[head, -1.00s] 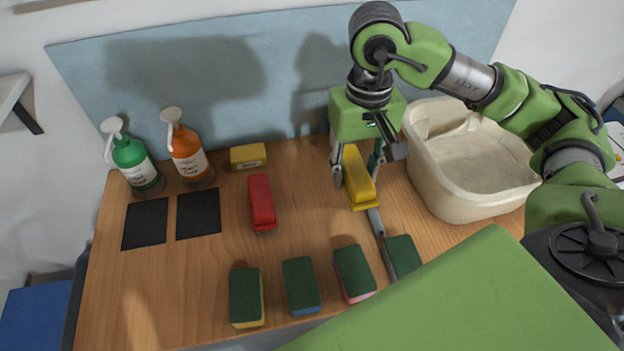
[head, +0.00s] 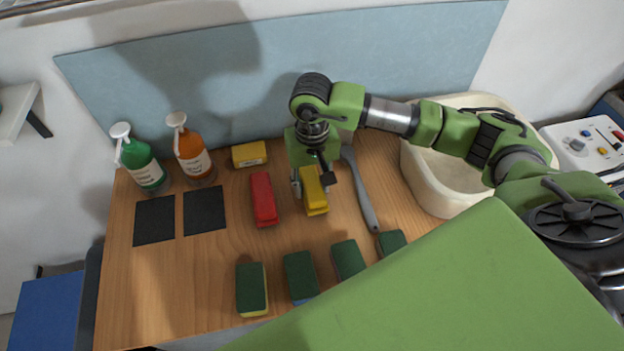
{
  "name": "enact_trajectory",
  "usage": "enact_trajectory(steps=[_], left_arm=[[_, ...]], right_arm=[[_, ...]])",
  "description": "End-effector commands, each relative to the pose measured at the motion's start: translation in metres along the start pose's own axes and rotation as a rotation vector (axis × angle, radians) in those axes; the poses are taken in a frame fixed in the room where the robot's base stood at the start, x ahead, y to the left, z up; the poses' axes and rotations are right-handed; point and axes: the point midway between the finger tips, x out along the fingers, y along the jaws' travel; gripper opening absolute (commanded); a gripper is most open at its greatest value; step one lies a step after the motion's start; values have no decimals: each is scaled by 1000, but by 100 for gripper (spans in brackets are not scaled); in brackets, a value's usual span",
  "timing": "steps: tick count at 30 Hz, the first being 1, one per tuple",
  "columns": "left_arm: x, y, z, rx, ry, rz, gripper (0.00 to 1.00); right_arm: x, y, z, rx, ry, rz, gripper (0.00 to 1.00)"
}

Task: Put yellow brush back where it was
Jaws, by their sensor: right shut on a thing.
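The yellow brush (head: 315,196) is between the fingers of my right gripper (head: 311,184), which is shut on it. The gripper points down over the wooden table, to the right of the red brush (head: 263,199). I cannot tell whether the yellow brush touches the table top. A grey-handled tool (head: 362,192) lies to the right of the gripper, its upper end near the gripper. My left gripper is not in view.
A green bottle (head: 143,164), an orange bottle (head: 193,154), two dark squares (head: 154,220) and a yellow box (head: 249,155) are at the left. Several sponges (head: 252,289) line the front edge. A cream basin (head: 432,186) stands at the right. My green body part covers the lower right.

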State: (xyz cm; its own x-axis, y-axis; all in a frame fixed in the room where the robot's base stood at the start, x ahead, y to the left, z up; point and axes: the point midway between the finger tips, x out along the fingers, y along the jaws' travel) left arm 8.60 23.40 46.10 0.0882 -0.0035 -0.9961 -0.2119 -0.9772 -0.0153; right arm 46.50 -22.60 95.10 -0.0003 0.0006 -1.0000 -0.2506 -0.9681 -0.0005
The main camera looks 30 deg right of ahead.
Motion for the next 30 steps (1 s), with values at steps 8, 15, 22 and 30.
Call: enact_trajectory(steps=[8,15,22,30], left_arm=[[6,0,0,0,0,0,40],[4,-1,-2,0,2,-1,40],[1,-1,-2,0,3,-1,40],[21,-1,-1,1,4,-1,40]], right_arm=[[4,0,0,0,1,-1,15],[2,0,0,0,0,0,52],[-1,0,0,0,0,-1,52],[-41,-1,-2,-1,8,-3,52]])
